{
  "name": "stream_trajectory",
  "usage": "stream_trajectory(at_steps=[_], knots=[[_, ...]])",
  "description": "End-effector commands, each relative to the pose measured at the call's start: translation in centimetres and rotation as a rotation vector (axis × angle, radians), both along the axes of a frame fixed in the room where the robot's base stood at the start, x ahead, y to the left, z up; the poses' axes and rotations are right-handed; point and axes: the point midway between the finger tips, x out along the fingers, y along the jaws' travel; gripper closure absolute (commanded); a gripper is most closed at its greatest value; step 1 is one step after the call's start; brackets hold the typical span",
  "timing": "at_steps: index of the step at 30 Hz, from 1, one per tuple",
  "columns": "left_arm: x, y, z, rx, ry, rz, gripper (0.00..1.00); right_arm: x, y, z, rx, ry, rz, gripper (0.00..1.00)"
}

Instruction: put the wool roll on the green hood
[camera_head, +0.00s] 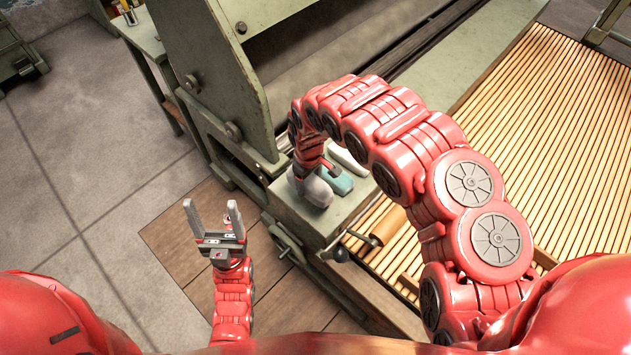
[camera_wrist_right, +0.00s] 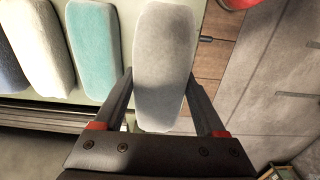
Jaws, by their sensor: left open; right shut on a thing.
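A light grey wool roll (camera_wrist_right: 163,65) is between the fingers of my right gripper (camera_wrist_right: 163,108) in the right wrist view. The gripper is shut on it. In the head view the grey roll (camera_head: 318,194) shows below my right gripper (camera_head: 308,170), which is partly hidden by its own arm. My left gripper (camera_head: 215,218) is open and empty, away to the left over the floor.
A teal roll (camera_head: 341,183) lies close beside the grey one. A white roll (camera_wrist_right: 36,45) and a dark grey-blue roll (camera_wrist_right: 8,60) are further along. A tall green machine frame (camera_head: 205,70) stands behind. The wooden lattice (camera_head: 545,110) spreads right.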

Motion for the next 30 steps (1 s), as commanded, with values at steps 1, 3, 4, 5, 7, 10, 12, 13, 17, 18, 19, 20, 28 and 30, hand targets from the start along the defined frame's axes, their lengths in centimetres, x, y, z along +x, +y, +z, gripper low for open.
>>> stream_trajectory(at_steps=[1,3,4,5,7,10,12,13,17,18,19,20,28,30], knots=[[0.0,0.0,0.0,0.0,0.0,0.0,0.29,-0.1,0.0,-0.7,0.001,0.003,-0.001,0.82],[0.0,0.0,0.1,0.0,0.0,0.0,0.29,-0.2,0.0,-1.3,0.001,0.004,-0.002,0.82],[0.0,0.0,0.1,0.0,0.0,0.0,0.29,-0.1,0.0,-1.5,0.001,0.004,-0.002,0.82],[0.0,0.0,0.1,0.0,0.0,0.0,0.29,-0.1,0.0,-1.6,0.001,0.003,-0.001,0.82],[0.0,0.0,0.1,0.0,0.0,0.0,0.29,0.0,0.1,-2.2,0.001,0.001,-0.001,0.82],[0.0,0.0,0.2,0.0,0.0,0.0,0.29,-0.2,0.1,-3.6,0.002,0.005,-0.001,0.82],[0.0,0.0,0.3,0.0,0.0,0.0,0.29,-0.1,0.0,-4.4,0.001,0.004,-0.003,0.82],[0.0,0.0,0.3,0.0,0.0,0.0,0.29,-0.1,0.1,-4.6,0.001,0.003,-0.003,0.82],[0.0,0.0,0.3,0.0,0.0,0.0,0.29,0.0,0.0,-5.3,0.0,0.001,-0.002,0.82],[0.0,0.0,0.3,0.0,0.0,0.0,0.29,0.0,0.0,-5.3,-0.001,0.001,-0.003,0.82],[0.0,0.0,0.3,0.0,0.0,0.0,0.29,0.0,0.0,-5.3,-0.001,0.001,-0.003,0.82],[0.0,0.0,0.3,0.0,0.0,0.0,0.29,0.0,0.0,-5.3,-0.001,0.001,-0.002,0.82],[0.0,0.0,0.1,0.0,0.0,0.0,0.29,0.0,-0.1,-5.6,-0.001,0.001,-0.003,0.23],[0.0,0.0,0.1,0.0,0.0,0.0,0.29,0.0,-0.1,-5.5,-0.001,0.001,-0.003,0.11]])
